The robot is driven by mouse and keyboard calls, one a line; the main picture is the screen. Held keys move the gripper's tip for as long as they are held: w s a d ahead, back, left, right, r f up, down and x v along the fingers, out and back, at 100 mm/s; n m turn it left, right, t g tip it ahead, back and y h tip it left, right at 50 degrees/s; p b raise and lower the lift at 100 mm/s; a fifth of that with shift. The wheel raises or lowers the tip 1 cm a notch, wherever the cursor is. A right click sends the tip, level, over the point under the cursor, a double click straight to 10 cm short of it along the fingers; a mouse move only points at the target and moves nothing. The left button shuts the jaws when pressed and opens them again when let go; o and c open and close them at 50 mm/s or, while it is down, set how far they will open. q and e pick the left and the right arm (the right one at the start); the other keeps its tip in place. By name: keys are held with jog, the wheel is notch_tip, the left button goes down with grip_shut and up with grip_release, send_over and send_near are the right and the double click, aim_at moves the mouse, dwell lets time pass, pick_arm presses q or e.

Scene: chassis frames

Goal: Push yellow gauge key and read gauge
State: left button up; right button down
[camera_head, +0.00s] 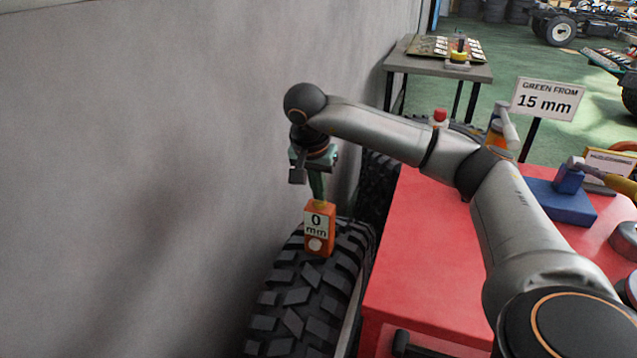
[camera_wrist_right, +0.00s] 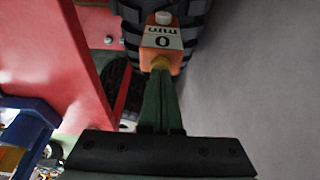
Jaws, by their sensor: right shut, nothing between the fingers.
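An orange gauge (camera_head: 319,243) stands on the tread of a black tyre (camera_head: 308,290). Its white face reads "0 mm", with a round white spot below. A small yellow key (camera_head: 320,205) is on top of the gauge. My right gripper (camera_head: 318,193) points down directly over the key, its green fingers shut and empty. In the right wrist view the fingertips (camera_wrist_right: 160,76) are at the yellow key (camera_wrist_right: 160,62), and the gauge (camera_wrist_right: 162,42) shows "0 mm" upside down. I cannot tell whether the tips touch the key. My left gripper is out of view.
A grey wall (camera_head: 180,170) is close on the left of the tyre. A red bench (camera_head: 430,260) is on the right, with a blue block (camera_head: 560,200) on it. A sign (camera_head: 546,98) reads "GREEN FROM 15 mm". A grey table (camera_head: 400,62) stands behind.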

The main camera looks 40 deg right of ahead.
aim_at(318, 204)
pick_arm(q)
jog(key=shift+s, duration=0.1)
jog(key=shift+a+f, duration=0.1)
pick_arm(e)
jog(key=shift+s+a+f, duration=0.15)
jog(key=shift+s+f, duration=0.05)
jog(key=shift+f, duration=0.9)
jog(key=shift+r+p, duration=0.4)
jog(key=shift+p, duration=0.05)
notch_tip(318, 204, up, 5)
jog(key=p, duration=0.4)
jog(key=shift+w+r, duration=0.1)
jog(key=shift+r, duration=0.1)
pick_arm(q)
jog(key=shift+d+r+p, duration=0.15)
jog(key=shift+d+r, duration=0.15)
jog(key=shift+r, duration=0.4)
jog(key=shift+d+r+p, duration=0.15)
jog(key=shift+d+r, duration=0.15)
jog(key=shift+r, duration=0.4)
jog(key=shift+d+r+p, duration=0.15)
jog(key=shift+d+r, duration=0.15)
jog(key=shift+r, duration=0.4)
pick_arm(e)
jog(key=v, duration=0.9)
